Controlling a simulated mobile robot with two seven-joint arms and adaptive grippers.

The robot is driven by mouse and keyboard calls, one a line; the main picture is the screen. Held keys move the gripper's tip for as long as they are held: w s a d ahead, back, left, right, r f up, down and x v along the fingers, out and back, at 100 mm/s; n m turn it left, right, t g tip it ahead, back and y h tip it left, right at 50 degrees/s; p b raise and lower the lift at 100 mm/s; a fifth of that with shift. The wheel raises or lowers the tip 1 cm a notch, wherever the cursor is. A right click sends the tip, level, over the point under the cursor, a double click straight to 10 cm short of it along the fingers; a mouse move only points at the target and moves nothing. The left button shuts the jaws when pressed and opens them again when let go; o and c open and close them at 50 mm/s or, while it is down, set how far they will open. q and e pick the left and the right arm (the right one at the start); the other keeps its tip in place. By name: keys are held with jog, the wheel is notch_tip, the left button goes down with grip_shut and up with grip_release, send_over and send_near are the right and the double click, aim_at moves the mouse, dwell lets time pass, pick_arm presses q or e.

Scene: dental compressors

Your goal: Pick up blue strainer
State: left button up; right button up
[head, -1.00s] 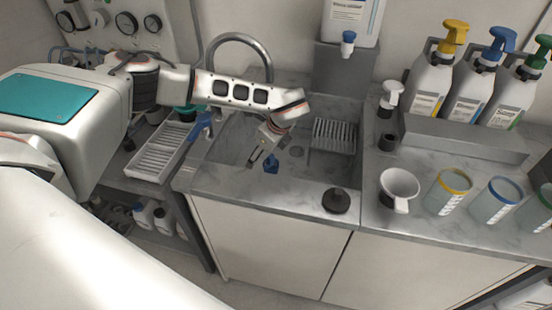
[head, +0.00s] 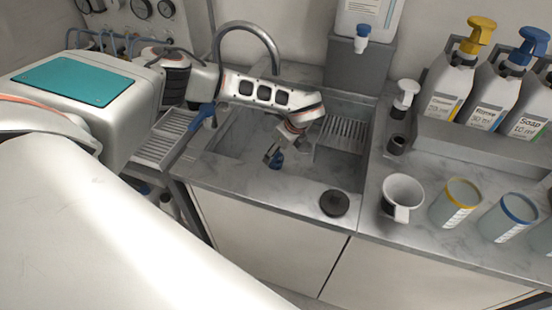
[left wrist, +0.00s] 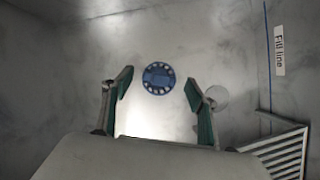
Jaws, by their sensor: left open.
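The blue strainer (left wrist: 159,78) is a round blue disc with a ring of pale holes. It lies on the sink floor in the left wrist view, just beyond my fingertips and between their lines. In the head view a small blue part of it (head: 277,160) shows beside my gripper in the basin. My left gripper (left wrist: 155,90) is open and empty, pointing down into the sink (head: 232,140); it also shows in the head view (head: 272,158). I cannot tell the exact height between fingertips and strainer. My right gripper is not in view.
A slatted rack (head: 342,133) stands at the sink's right side, also in the left wrist view (left wrist: 283,152). A curved faucet (head: 246,28) rises behind. A black stopper (head: 334,203) and white cup (head: 402,194) sit on the counter. Pump bottles (head: 447,85) stand right.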

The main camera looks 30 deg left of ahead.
pick_arm(q)
jog(key=shift+x, duration=1.15)
jog(key=c, duration=1.1)
